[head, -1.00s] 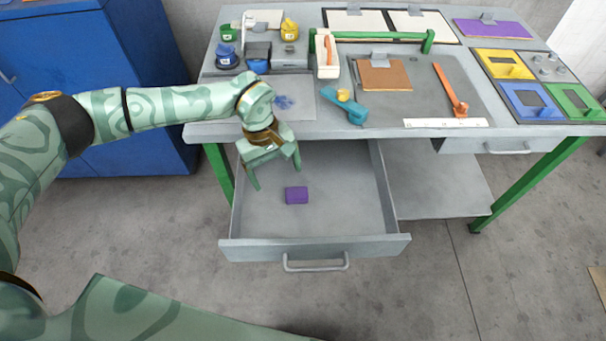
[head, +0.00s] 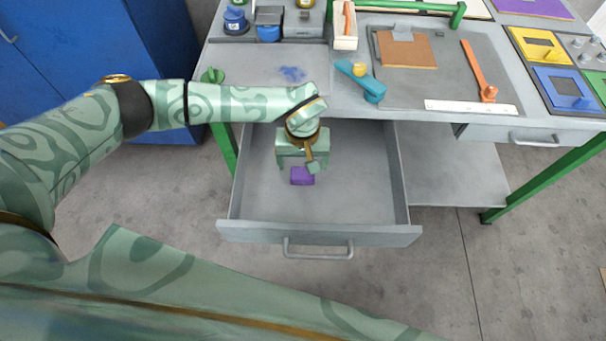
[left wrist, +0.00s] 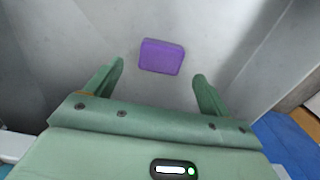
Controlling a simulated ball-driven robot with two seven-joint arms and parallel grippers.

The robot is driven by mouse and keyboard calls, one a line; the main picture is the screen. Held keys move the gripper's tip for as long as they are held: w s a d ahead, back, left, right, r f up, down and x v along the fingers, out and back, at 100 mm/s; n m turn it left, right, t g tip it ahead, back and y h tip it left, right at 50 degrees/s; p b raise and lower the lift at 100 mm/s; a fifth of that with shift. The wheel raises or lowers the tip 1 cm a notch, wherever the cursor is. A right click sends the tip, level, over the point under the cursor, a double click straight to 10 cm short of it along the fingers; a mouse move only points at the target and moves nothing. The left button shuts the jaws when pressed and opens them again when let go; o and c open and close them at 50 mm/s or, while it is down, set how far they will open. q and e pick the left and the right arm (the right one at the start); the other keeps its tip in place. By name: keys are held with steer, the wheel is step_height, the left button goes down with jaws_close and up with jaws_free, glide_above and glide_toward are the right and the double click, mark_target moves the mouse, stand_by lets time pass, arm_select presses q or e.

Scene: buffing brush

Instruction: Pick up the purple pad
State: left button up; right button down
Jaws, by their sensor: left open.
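The purple pad (head: 302,176) is a small block lying on the floor of the open grey drawer (head: 355,200). The left wrist view shows the pad (left wrist: 161,57) beyond my fingertips and between their lines, apart from both fingers. My left gripper (head: 300,166) reaches down into the drawer just above and behind the pad in the head view. It also shows in the left wrist view (left wrist: 158,78), open and empty. My right gripper is not in view.
The drawer's front wall and handle (head: 318,250) face me. The workbench top (head: 450,90) above holds a blue tool (head: 362,82), a brown board (head: 405,50), an orange tool (head: 478,70) and a white ruler (head: 472,107). A blue cabinet (head: 110,60) stands at left.

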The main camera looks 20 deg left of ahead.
mark_target(303, 173)
arm_select(q)
step_height(303, 173, down, 4)
steer(key=shift+s+f+b, duration=0.1)
steer(key=shift+s+b, duration=0.05)
steer(key=shift+b, duration=0.4)
steer(key=shift+c, duration=0.3)
steer(key=c, duration=1)
steer(key=shift+r, duration=0.2)
steer(key=shift+r, duration=0.3)
step_height(303, 173, up, 3)
steer(key=shift+f+p, duration=0.2)
steer(key=shift+p, duration=0.55)
steer(key=s+a+r+p, duration=0.5)
steer(key=s+r, duration=0.4)
steer(key=s, duration=0.4)
steer(key=shift+r, duration=0.3)
